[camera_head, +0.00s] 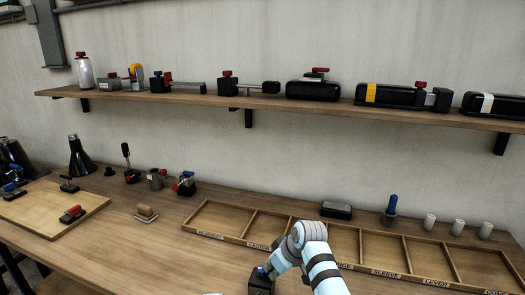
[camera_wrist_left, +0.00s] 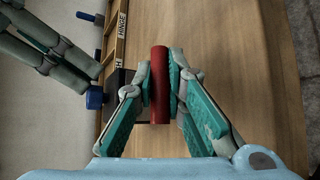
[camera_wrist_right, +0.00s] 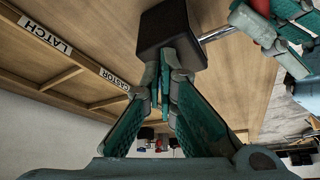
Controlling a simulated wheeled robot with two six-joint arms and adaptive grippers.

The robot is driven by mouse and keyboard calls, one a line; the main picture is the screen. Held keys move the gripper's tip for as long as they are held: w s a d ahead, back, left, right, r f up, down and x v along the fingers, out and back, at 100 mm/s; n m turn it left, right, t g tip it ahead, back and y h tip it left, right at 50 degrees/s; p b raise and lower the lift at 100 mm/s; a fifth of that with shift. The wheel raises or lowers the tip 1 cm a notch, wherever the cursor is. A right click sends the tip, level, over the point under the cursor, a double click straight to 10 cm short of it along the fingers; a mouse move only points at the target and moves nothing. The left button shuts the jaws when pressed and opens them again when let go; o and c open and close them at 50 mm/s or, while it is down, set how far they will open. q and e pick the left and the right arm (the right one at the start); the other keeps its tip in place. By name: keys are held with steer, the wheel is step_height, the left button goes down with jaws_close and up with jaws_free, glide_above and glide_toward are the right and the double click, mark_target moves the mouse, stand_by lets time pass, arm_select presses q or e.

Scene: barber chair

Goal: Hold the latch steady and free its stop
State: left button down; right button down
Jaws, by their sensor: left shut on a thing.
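The latch is a black block (camera_head: 260,285) at the bottom of the head view, with a blue knob (camera_wrist_left: 95,97) on its side in the left wrist view. A metal rod (camera_wrist_right: 215,34) runs from the block (camera_wrist_right: 172,32) toward a red cylindrical handle (camera_wrist_left: 159,85). My left gripper (camera_wrist_left: 160,88) is shut around the red handle; it is out of the head view. My right gripper (camera_wrist_right: 165,72) is close to the block and knob, its fingers near each other. The fingers hide the knob in the right wrist view, so I cannot tell whether they touch it.
A wooden compartment tray (camera_head: 345,245) with labelled sections lies behind the block. A blue-handled tool (camera_head: 391,208), a dark box (camera_head: 336,210) and white cylinders (camera_head: 458,227) stand beyond it. A board (camera_head: 40,217) lies at left. A wall shelf (camera_head: 200,97) holds several fixtures.

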steer(key=shift+d+f, duration=0.2)
step_height(320, 180, up, 6)
steer(key=shift+s+d, duration=0.15)
steer(key=shift+r, duration=0.15)
steer(key=shift+s+a+f, duration=0.3)
steer(key=shift+f, duration=0.75)
steer(key=shift+s+a+f, duration=0.25)
steer(key=shift+a+f, duration=0.1)
steer(key=shift+f, duration=0.65)
steer(key=shift+s+a+f, duration=0.3)
steer(key=shift+f, duration=0.75)
steer(key=shift+w+a+r, duration=0.1)
steer(key=shift+w+a, duration=0.05)
steer(key=shift+w, duration=0.25)
steer(key=shift+w+d, duration=0.15)
steer(key=shift+d, duration=0.05)
